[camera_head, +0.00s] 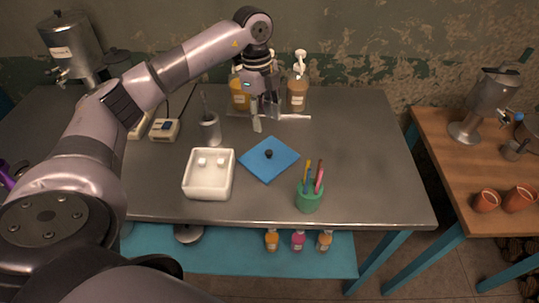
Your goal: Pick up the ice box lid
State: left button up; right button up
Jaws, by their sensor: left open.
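The ice box lid (258,165) is a flat blue square with a round black knob on top. It lies turned at an angle on the grey metal table. The white ice box (187,186) stands open to its left, with a few small white pieces inside. My left gripper (262,124) is open and points down behind the lid, farther back on the table and apart from it. Nothing shows between its fingers. My right gripper is not in view.
A green cup with pens (309,201) stands right of the lid. A grey metal cup (210,131) stands behind the ice box. Pump bottles (297,94) stand at the back beside my left gripper. The table's right side is clear.

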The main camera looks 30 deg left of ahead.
aim_at(269, 152)
pick_arm(q)
jog(key=f, duration=0.4)
jog(key=shift+w+d+p, duration=0.2)
jog(key=shift+d+p, duration=0.1)
notch_tip(269, 152, down, 3)
jog(key=shift+d+r, duration=0.15)
jog(key=shift+r, duration=0.05)
jog(key=shift+f+p, duration=0.25)
jog(key=shift+p, duration=0.15)
notch_tip(269, 152, down, 4)
jog(key=shift+s+d+r+p, duration=0.1)
jog(key=shift+s+r+p, duration=0.1)
jog(key=shift+p, duration=0.5)
jog(key=shift+f, duration=0.6)
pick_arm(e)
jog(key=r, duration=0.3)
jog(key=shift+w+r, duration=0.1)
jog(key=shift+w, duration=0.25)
pick_arm(q)
jog(key=shift+c, duration=0.5)
grip_shut()
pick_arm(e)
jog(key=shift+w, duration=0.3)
